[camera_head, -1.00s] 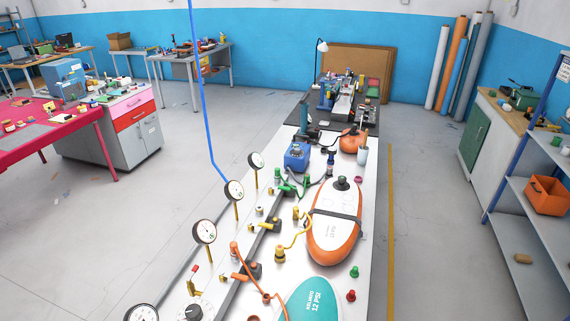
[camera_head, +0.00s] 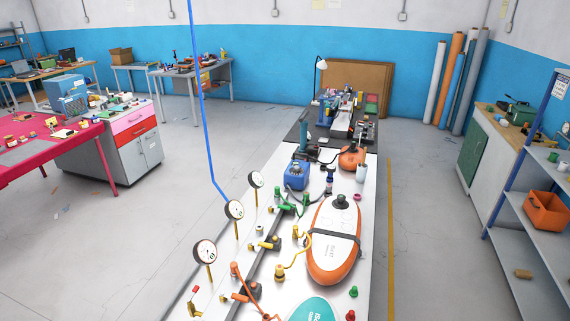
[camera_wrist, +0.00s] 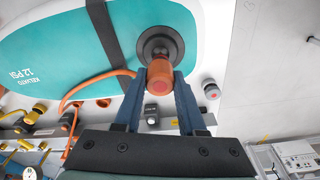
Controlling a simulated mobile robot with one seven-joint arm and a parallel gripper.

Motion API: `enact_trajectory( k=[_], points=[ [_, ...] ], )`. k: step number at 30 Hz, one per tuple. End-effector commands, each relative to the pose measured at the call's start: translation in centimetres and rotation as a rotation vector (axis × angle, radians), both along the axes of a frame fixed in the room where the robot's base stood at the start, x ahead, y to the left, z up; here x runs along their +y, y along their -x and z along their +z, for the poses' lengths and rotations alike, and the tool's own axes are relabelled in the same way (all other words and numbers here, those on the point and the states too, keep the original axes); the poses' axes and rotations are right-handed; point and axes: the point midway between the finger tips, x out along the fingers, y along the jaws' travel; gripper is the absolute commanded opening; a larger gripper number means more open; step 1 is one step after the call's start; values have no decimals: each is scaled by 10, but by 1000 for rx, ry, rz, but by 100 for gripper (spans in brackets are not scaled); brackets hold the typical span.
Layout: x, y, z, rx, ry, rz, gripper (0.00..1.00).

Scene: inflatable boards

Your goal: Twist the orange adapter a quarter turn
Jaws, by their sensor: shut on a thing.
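In the wrist view the orange adapter (camera_wrist: 160,73) sits at the black round valve (camera_wrist: 160,46) of a teal and white inflatable board (camera_wrist: 60,58). My gripper (camera_wrist: 163,84) has its two blue fingers closed on the adapter, one on each side. An orange hose (camera_wrist: 88,84) runs across the board towards the adapter; its join there is hard to see. In the head view only the far part of the teal board (camera_head: 314,310) shows at the bottom edge. The adapter and my gripper are out of that view.
An orange and white board (camera_head: 333,245) lies farther along the bench. Several gauges (camera_head: 204,252) and coloured fittings (camera_head: 265,245) line the bench's left side. A shelf (camera_head: 525,225) stands at right; the floor (camera_head: 425,220) between is clear.

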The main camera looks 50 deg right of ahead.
Motion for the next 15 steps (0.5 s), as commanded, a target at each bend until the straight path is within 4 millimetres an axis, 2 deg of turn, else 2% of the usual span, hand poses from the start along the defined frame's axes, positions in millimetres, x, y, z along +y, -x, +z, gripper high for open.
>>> enact_trajectory(
  k=[5,15],
  points=[
    [0,-1,4,-1,1,0,0],
    [0,-1,31,-1,1,0,0]
  ],
)
